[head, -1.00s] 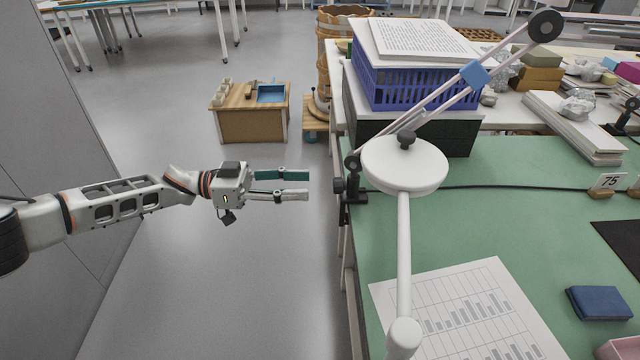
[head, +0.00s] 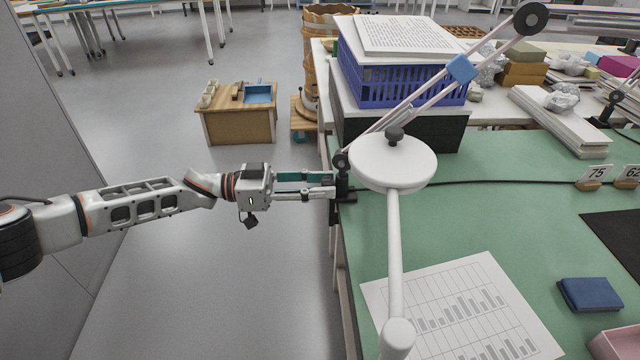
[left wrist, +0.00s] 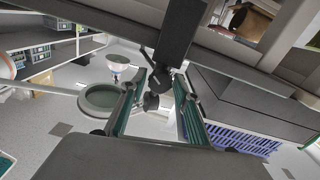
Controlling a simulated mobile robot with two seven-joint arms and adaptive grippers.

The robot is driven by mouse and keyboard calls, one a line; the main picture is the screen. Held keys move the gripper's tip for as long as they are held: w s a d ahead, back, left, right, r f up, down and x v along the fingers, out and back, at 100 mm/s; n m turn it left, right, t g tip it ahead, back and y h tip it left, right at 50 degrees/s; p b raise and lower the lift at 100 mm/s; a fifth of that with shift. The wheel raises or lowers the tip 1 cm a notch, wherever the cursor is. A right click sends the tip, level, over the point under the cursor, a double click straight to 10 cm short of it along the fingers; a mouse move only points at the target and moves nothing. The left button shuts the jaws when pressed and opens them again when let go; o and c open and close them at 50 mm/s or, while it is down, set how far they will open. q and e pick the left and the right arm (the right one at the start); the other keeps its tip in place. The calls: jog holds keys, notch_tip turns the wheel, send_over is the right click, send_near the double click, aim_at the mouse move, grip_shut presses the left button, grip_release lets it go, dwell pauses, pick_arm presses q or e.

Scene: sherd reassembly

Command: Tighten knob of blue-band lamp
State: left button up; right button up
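The blue-band lamp has a pale two-rod arm with a blue band (head: 461,68). The arm rises to the right from a black clamp (head: 343,186) at the table's left edge. My left gripper (head: 325,186) points right, with its fingertips at the clamp. In the left wrist view, its two green-padded fingers (left wrist: 155,108) stand apart, on either side of a small dark part (left wrist: 160,82) by the clamp's black post (left wrist: 182,38). This may be the knob. I cannot tell whether the fingers touch it. The right gripper is not in view.
A round white shade (head: 385,172) with a dark knob and white rod hangs over the green table (head: 480,215), close right of the clamp. A blue crate (head: 400,85) stands behind. A chart sheet (head: 450,300) and blue book (head: 590,294) lie in front. Left of the table is open floor.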

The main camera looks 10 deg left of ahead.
pick_arm(q)
jog(key=c, duration=0.6)
jog(key=shift+m+p, duration=0.35)
jog(key=shift+m, duration=1.75)
jog(key=o, duration=1.1)
jog(key=shift+a, duration=0.1)
jog(key=a, duration=0.4)
jog(key=s+a, duration=0.1)
jog(key=a, duration=0.3)
jog(key=s+a, duration=0.1)
jog(key=a, duration=0.2)
jog(key=shift+a, duration=0.4)
